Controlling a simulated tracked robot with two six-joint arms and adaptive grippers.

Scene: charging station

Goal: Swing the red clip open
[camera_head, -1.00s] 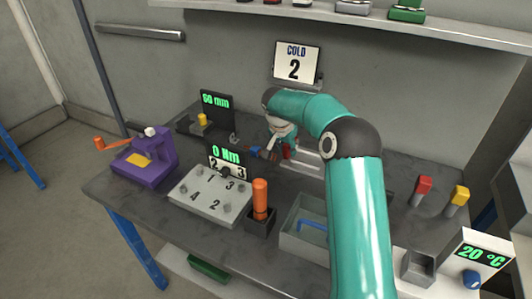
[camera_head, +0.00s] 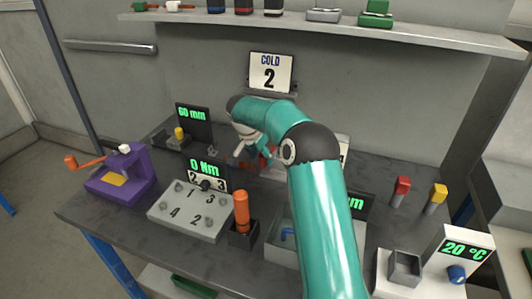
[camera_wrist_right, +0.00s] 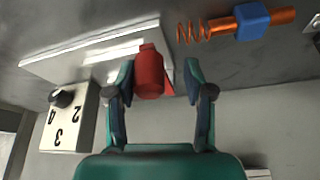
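The red clip (camera_wrist_right: 150,72) shows in the right wrist view as a short upright red block with a narrower top, in front of a pale plate (camera_wrist_right: 90,58). A thin red piece shows beside it. In the head view only a bit of the red clip (camera_head: 265,159) shows past my gripper. My right gripper (camera_wrist_right: 158,72) is open, with one finger on each side of the clip. The clip is closer to the left finger in the wrist view; I cannot tell whether they touch. The gripper (camera_head: 252,150) also shows in the head view. My left gripper is not in view.
A copper spring and rod with a blue block (camera_wrist_right: 252,20) lie right of the clip in the wrist view. The numbered plate (camera_head: 187,213), orange-handled tool (camera_head: 241,208) and purple vise (camera_head: 122,180) stand left of my arm. A grey tray (camera_head: 277,246) is partly hidden.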

